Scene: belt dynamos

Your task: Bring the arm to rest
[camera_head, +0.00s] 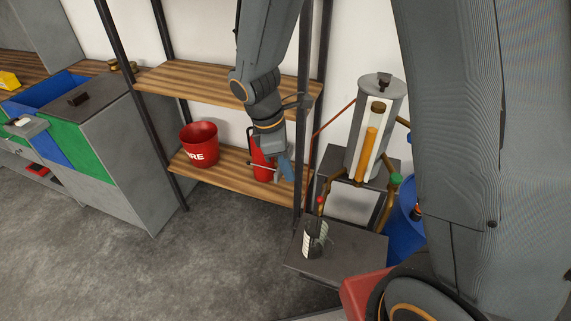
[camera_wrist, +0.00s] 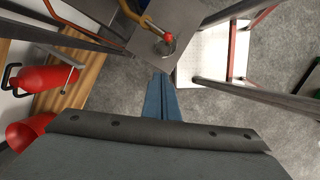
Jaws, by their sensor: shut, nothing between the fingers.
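My gripper (camera_head: 285,170) hangs from my arm in front of the wooden shelf rack in the head view, pointing down. In the wrist view its blue fingers (camera_wrist: 161,84) are together and hold nothing. Beyond the fingertips in the wrist view is a grey block with a red-knobbed part (camera_wrist: 168,40). In the head view the gripper is left of and above that block (camera_head: 335,248), apart from it as far as I can tell.
A red fire bucket (camera_head: 199,147) and a red extinguisher (camera_head: 262,160) stand on the lower shelf (camera_head: 232,180). The extinguisher is close behind my gripper. A dark rack post (camera_head: 302,150) is just right of it. A glass-fronted cylinder (camera_head: 386,95) stands further right. Floor at front left is clear.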

